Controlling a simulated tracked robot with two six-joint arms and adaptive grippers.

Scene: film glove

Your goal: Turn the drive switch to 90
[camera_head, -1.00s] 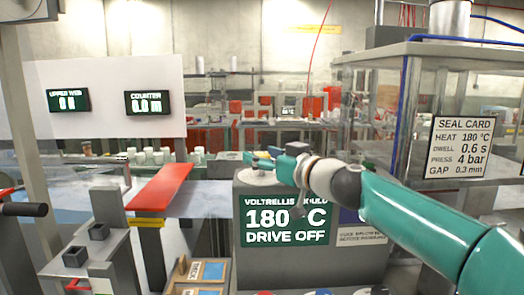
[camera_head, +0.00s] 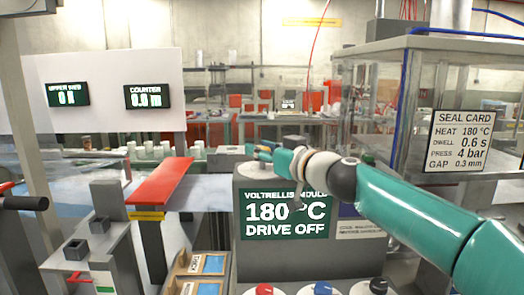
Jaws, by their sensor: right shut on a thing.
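The grey console (camera_head: 250,258) stands in the centre with a screen (camera_head: 286,214) that reads 180 °C and DRIVE OFF. On its top is a pale round plate (camera_head: 252,170), which I take for the base of the drive switch. My right gripper (camera_head: 260,152) reaches in from the right on a teal arm. Its jaws are shut on a small part over this plate, likely the switch's knob. The fingers hide the part and its pointer, so its angle cannot be read. My left gripper is out of view.
Red (camera_head: 263,290), blue (camera_head: 322,288) and black (camera_head: 378,287) knobs sit low on the console front. A red bar (camera_head: 160,184) stands to the left. A clear-walled cabinet with a seal card (camera_head: 461,140) is at the right, behind my arm.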

